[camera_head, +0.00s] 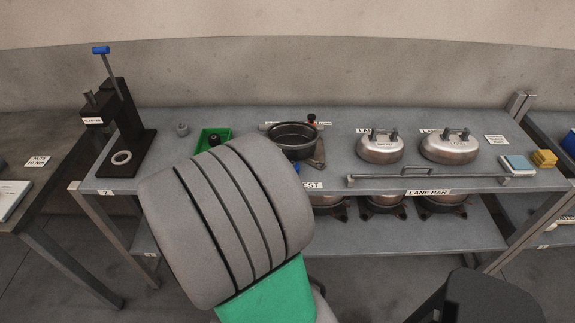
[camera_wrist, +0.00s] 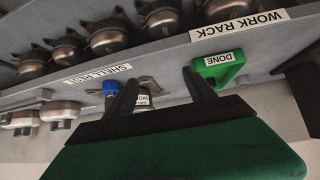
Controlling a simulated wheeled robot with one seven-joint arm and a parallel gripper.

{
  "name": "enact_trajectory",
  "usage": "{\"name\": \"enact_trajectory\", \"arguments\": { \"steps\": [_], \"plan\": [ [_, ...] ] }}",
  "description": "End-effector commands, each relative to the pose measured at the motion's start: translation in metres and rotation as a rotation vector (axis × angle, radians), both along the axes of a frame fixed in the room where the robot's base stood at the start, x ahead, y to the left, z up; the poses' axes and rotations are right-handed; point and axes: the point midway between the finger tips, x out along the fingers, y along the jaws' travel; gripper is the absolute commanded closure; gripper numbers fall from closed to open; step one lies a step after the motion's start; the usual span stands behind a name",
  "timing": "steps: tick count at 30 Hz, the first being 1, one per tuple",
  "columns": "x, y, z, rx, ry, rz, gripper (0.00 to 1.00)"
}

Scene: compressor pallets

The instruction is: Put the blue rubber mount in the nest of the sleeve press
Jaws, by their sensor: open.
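The sleeve press (camera_head: 118,110) stands at the left end of the bench in the head view, dark with a blue-ended lever. A pale ring (camera_head: 121,157), seemingly its nest, lies on its base and looks empty. In the wrist view a blue piece (camera_wrist: 109,87), likely the blue rubber mount, sits beside the left finger on a small grey part. A sliver of blue (camera_head: 296,167) shows past my arm in the head view.
A green tray (camera_head: 204,147) holds a dark part; a green DONE piece (camera_wrist: 220,70) shows right of my fingers. A dark open pan (camera_head: 291,136) and two steel domes (camera_head: 380,148) stand on the bench. A raised bar (camera_head: 420,178) runs along its front.

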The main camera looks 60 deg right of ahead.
Motion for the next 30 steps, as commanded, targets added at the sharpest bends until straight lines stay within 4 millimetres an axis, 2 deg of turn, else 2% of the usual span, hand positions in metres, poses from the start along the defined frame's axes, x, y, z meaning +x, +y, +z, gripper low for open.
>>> {"name": "enact_trajectory", "arguments": {
  "steps": [1,3,5,7,22,30],
  "plan": [
    [-0.034,-0.040,-0.006,-0.073,-0.020,-0.124,0.36],
    [-0.069,-0.078,-0.006,-0.172,-0.055,-0.230,0.36],
    [-0.088,-0.095,-0.005,-0.230,-0.073,-0.279,0.36],
    [-0.099,-0.107,-0.004,-0.266,-0.087,-0.302,0.36],
    [-0.091,-0.164,-0.041,-0.273,-0.092,-0.300,0.36],
    [-0.089,-0.170,-0.045,-0.274,-0.095,-0.296,0.36]
  ]
}}
